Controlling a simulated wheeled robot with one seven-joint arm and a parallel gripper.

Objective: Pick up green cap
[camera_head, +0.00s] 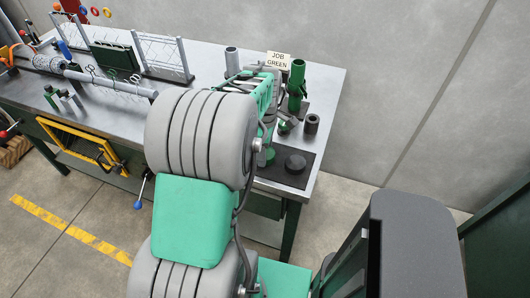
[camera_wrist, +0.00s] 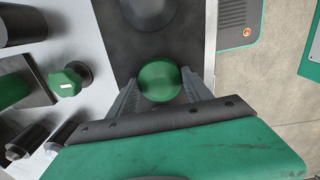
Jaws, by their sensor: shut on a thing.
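The green cap (camera_wrist: 160,82) is a round green disc between the two grey fingers of my gripper (camera_wrist: 160,79) in the wrist view. The fingers are shut on its sides. A dark mat (camera_wrist: 195,28) lies below it. I cannot tell whether the cap still touches the mat. In the head view, a piece of green (camera_head: 270,155) shows beside my arm at the mat's left part, and my arm hides most of the gripper.
A dark round cap (camera_head: 295,163) sits on the mat near the bench's right end. Behind stand a green tube (camera_head: 297,78), a grey tube (camera_head: 231,60), a short dark ring (camera_head: 312,123) and a "JOB GREEN" sign (camera_head: 278,61). A green knob (camera_wrist: 66,82) is left of my gripper.

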